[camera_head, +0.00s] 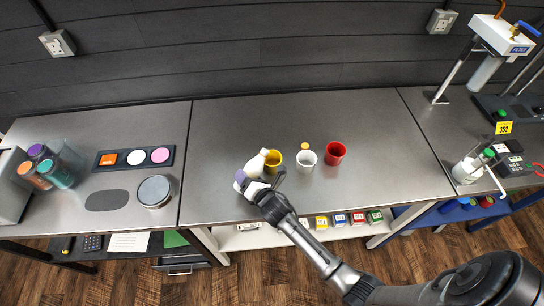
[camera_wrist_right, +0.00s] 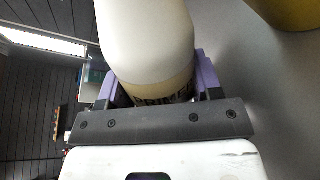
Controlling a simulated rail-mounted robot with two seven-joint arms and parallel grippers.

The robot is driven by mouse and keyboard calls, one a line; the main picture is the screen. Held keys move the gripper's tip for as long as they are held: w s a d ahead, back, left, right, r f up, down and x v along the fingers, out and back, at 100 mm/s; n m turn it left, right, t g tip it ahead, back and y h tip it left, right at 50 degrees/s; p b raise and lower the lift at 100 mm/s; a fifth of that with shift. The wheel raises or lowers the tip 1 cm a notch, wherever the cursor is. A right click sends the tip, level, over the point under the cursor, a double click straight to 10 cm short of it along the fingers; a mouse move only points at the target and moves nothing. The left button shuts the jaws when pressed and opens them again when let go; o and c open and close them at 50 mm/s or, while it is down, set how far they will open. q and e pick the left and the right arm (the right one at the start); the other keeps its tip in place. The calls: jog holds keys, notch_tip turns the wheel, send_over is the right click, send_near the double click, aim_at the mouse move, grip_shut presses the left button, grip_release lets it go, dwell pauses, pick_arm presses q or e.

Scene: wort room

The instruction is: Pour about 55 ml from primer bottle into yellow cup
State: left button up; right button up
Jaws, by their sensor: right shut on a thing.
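The primer bottle (camera_head: 257,163) is cream-white and lies tilted in my right gripper (camera_head: 248,181), its upper end leaning toward the yellow cup (camera_head: 273,160). In the right wrist view the bottle (camera_wrist_right: 148,45) fills the space between the purple fingers of the right gripper (camera_wrist_right: 152,90), and part of a "PRIME" label shows. The yellow cup stands upright on the bench just right of the bottle; a piece of it shows at the top right of the wrist view (camera_wrist_right: 285,12). I cannot see any liquid or stream. My left gripper is not in view.
A white cup (camera_head: 306,160) and a red cup (camera_head: 335,153) stand right of the yellow cup, with an orange cap-like thing (camera_head: 305,146) behind the white one. A dark tray with colored discs (camera_head: 134,158) and a round tin (camera_head: 154,191) are on the left bench. The middle bench's back is clear.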

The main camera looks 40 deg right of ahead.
jog(key=shift+a+f+m+y+b, duration=0.25)
jog(key=shift+a+m+y+b, duration=0.25)
jog(key=shift+m, duration=0.5)
jog(key=shift+a+r+m+p, duration=0.15)
jog(key=shift+r+m+p, duration=0.15)
jog(key=shift+r+p, duration=0.15)
jog(key=shift+r, duration=0.15)
jog(key=shift+r+m+p, duration=0.3)
jog(key=shift+r+m, duration=0.1)
jog(key=shift+r+p, duration=0.35)
jog(key=shift+p, duration=0.2)
jog(key=shift+d+r+m+g+y+p, duration=0.3)
jog(key=shift+r+m+y+p, duration=0.1)
jog(key=shift+m+p, duration=0.2)
jog(key=shift+f, duration=0.2)
jog(key=shift+r+m+y+p, duration=0.1)
jog(key=shift+m+y+p, duration=0.25)
jog(key=shift+m, duration=0.35)
